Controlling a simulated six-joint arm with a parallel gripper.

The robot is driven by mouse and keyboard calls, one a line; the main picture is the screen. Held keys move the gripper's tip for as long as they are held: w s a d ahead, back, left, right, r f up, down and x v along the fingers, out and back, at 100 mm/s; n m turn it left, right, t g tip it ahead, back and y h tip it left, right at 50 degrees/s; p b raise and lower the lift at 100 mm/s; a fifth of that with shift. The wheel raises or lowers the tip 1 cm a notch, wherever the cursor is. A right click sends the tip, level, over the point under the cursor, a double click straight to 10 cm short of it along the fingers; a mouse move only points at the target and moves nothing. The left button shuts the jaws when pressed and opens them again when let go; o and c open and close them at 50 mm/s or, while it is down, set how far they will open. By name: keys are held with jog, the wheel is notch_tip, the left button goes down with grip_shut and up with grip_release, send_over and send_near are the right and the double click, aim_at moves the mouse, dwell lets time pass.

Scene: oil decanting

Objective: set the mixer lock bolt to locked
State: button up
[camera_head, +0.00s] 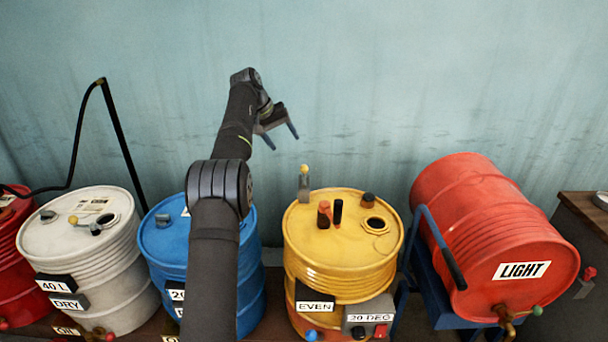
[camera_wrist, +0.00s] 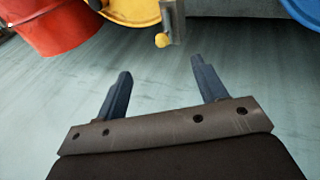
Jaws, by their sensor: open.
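A grey upright piece with a yellow knob (camera_head: 304,183) stands at the back rim of the yellow drum (camera_head: 325,262). It looks like the bolt, but I cannot tell for sure, nor read its setting. In the wrist view the yellow knob (camera_wrist: 162,40) hangs from its grey plate (camera_wrist: 174,20) at the top middle, beyond my fingertips. My gripper (camera_head: 283,142) is open and empty, in the air above and left of the knob, in front of the wall. Its two blue-grey fingers also show in the wrist view (camera_wrist: 160,66), apart with nothing between them.
A black and a red-orange handle (camera_head: 324,214) and a dark cap (camera_head: 368,200) stand on the yellow drum's lid. The blue drum (camera_head: 160,250) is partly behind my arm. A white drum (camera_head: 120,275) stands left, a red drum (camera_head: 470,220) lies right. Space before the wall is free.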

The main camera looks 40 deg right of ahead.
jog(key=f+n+g+h, duration=0.1)
jog(key=f+n, duration=0.1)
jog(key=s+f+n+g+h, duration=0.1)
jog(key=f, duration=0.1)
jog(key=s+f+n+g, duration=0.1)
jog(key=f+n, duration=0.1)
jog(key=shift+s+d+f+n+g+h, duration=0.2)
jog(key=shift+d+f+n+g+h, duration=0.1)
jog(key=shift+d+g+h, duration=0.1)
jog(key=shift+c, duration=1.4)
jog(key=n+t+h, duration=0.2)
jog(key=n+h, duration=0.8)
jog(key=n, duration=1)
send_near(304, 169)
jog(key=d, duration=0.7)
jog(key=s+d, duration=0.1)
jog(key=d, duration=0.2)
jog(key=shift+d+f, duration=0.3)
jog(key=shift+d, duration=0.05)
